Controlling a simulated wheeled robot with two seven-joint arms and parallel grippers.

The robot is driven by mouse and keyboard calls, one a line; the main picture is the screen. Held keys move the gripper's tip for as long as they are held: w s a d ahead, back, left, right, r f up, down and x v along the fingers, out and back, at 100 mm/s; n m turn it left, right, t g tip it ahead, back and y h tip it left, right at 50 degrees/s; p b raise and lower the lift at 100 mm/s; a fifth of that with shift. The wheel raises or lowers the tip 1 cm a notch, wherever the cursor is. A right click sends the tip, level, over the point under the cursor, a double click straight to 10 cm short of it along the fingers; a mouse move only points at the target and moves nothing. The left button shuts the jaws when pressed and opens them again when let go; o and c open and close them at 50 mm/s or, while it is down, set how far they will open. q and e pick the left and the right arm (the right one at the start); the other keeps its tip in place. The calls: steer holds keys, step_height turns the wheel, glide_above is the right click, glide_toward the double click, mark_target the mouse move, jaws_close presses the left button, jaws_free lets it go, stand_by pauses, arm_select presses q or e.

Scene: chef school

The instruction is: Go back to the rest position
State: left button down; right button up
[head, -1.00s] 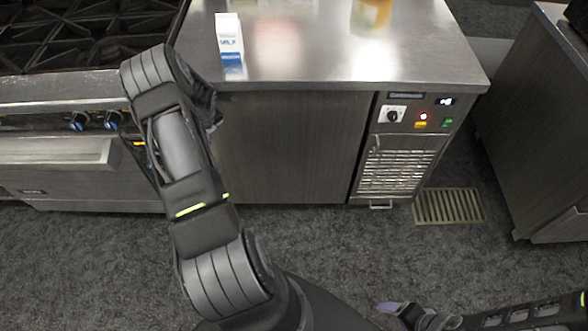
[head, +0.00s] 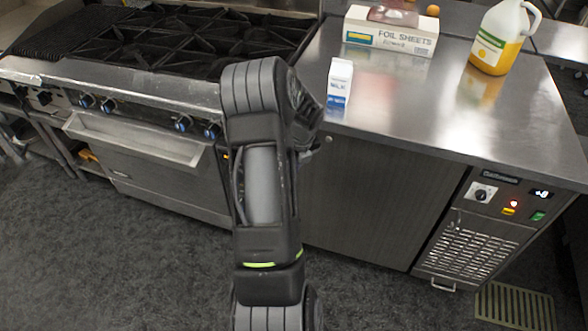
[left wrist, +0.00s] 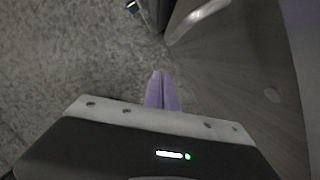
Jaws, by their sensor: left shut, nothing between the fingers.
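My left gripper (left wrist: 158,76) shows in the left wrist view with its purple fingers together and nothing between them. It points over grey floor, beside a dark cabinet face. In the head view my left arm rises from the bottom middle and bends near the counter front. Its gripper is hidden there. My right gripper is not in view.
A steel counter (head: 455,115) carries a milk carton (head: 340,82), a foil sheets box (head: 388,38) and a jug of orange liquid (head: 497,42). A stove (head: 150,85) stands left of it. The carpeted floor (head: 130,265) is clear at lower left.

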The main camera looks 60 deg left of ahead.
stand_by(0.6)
arm_select(q)
steer(key=w+d+f+n+t+h, duration=0.1)
steer(key=w+d+f+n, duration=0.25)
steer(key=d+n, duration=0.35)
steer(key=w+d+f+n+t+h, duration=0.15)
steer(key=d+f+n, duration=0.35)
steer(key=d, duration=0.5)
steer(key=w+d+f+n+t+h, duration=0.1)
steer(key=w+d+f+n+t, duration=0.2)
steer(key=d+n, duration=0.45)
steer(key=s+d+f+g+h, duration=0.1)
steer(key=s+d, duration=0.3)
steer(key=d, duration=0.6)
steer(key=s+d+f+g+h, duration=0.1)
steer(key=s+d, duration=0.4)
steer(key=d, duration=0.6)
steer(key=s+d+f+g+h, duration=0.1)
steer(key=s+d+g, duration=0.2)
steer(key=d, duration=0.8)
steer(key=shift+s+f+n, duration=0.25)
steer(key=shift+s+n, duration=0.1)
steer(key=shift+s, duration=0.9)
